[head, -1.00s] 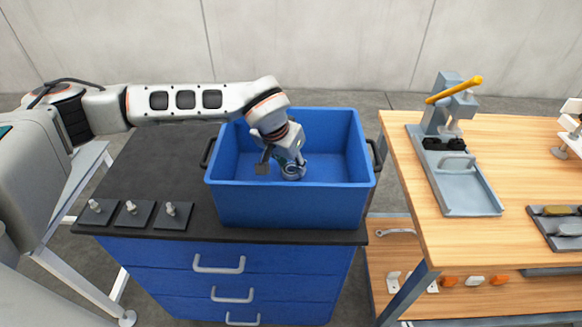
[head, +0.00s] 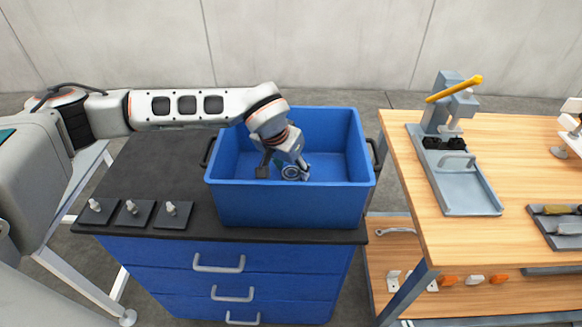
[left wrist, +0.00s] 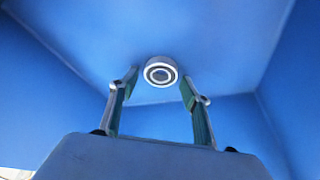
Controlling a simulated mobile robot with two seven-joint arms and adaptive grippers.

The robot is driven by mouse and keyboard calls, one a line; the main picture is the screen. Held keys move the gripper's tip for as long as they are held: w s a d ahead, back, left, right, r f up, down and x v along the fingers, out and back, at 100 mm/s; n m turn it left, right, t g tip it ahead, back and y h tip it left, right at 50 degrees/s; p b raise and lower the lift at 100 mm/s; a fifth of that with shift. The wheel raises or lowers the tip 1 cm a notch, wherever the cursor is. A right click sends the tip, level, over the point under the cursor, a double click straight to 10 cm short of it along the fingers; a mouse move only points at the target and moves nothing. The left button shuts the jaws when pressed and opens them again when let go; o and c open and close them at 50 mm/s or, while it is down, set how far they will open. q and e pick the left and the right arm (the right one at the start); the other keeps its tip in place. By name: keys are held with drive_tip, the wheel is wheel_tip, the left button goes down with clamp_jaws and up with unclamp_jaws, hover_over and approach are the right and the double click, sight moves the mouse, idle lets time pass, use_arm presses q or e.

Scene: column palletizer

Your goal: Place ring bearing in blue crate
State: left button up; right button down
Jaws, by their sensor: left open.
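The ring bearing (head: 290,173) is a small silver ring with a dark inner band, inside the blue crate (head: 290,207). It also shows in the left wrist view (left wrist: 161,74), against the blue crate interior. My left gripper (head: 284,170) reaches down into the crate with its fingers spread. In the left wrist view the open fingers (left wrist: 159,84) stand to either side, with the bearing visible between and beyond their tips. Whether the bearing touches a finger or the crate floor I cannot tell.
The crate stands on a dark-topped blue drawer cabinet (head: 160,166). Several dark plates with silver pegs (head: 133,213) lie at its front left. A wooden workbench (head: 520,190) with a yellow-handled press (head: 452,110) stands to the right. The crate's right half looks clear.

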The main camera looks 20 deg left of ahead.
use_arm(q)
drive_tip(key=b+v, duration=0.1)
drive_tip(key=v, duration=1.1)
drive_tip(key=shift+f, duration=0.1)
drive_tip(key=shift+s, duration=0.1)
